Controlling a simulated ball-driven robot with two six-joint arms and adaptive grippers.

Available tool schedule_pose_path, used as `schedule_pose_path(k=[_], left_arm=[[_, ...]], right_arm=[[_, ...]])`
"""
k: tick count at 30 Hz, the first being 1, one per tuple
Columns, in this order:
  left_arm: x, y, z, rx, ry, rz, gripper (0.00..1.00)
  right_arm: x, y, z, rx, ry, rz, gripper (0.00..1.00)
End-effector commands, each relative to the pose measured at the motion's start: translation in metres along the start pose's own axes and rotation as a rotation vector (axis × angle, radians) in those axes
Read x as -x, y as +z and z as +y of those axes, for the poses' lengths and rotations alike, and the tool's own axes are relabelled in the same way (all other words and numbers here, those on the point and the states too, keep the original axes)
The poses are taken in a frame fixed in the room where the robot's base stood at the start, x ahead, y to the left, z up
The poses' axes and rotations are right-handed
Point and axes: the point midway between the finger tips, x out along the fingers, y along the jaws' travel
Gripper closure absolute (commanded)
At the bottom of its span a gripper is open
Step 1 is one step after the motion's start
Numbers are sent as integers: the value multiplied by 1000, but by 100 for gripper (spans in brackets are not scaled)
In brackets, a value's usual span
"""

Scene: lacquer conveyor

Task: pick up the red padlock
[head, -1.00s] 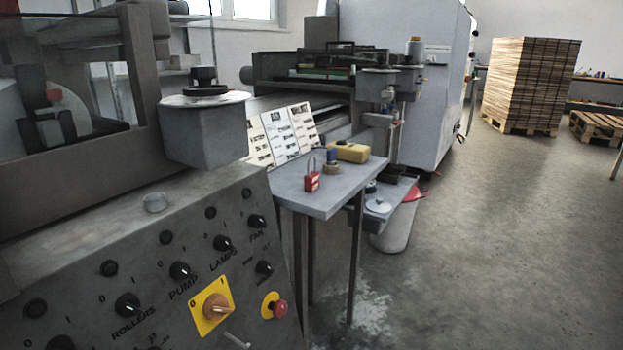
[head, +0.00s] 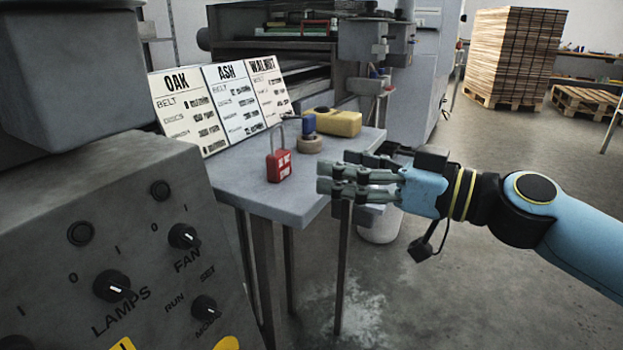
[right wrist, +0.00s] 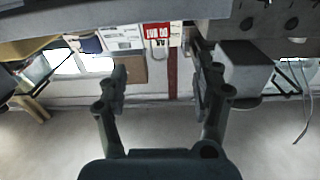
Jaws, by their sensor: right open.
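The red padlock (head: 279,166) stands upright on the small grey table (head: 235,188), near its front edge, with its metal shackle up and white lettering on its body. My right gripper (head: 330,172) is open and empty, to the right of the padlock at the table's right side, with its fingers pointing left. A gap separates the fingertips from the padlock. In the right wrist view the padlock (right wrist: 157,33) appears upside down, beyond the gap between the open fingers (right wrist: 160,82). My left gripper is not in view.
A blue-topped item on a tan ring (head: 309,142) and a yellow block (head: 333,122) lie behind the padlock. A lettered board (head: 222,105) stands at the table's back. A control panel (head: 110,250) fills the lower left. Open floor (head: 480,285) lies to the right.

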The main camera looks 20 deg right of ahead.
Motion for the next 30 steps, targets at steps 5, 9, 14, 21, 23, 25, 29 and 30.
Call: schedule_pose_path(k=[5, 9, 14, 21, 23, 25, 29, 30], left_arm=[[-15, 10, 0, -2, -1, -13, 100], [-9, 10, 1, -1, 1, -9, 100], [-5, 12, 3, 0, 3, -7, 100], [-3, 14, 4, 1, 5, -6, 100], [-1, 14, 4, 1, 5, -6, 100], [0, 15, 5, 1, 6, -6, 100], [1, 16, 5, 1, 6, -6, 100], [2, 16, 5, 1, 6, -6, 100]], right_arm=[[-3, 4, 1, 42, -25, -2, 33], [-19, -1, 1, 41, -21, 8, 33], [-44, 0, 1, 40, -21, 5, 33], [-64, 2, 0, 38, -22, 1, 33], [-73, 2, 0, 37, -22, 2, 33], [-85, 2, 1, 37, -22, 3, 33], [-103, 4, 1, 38, -21, 1, 33], [-106, 4, 0, 39, -22, 0, 33]])
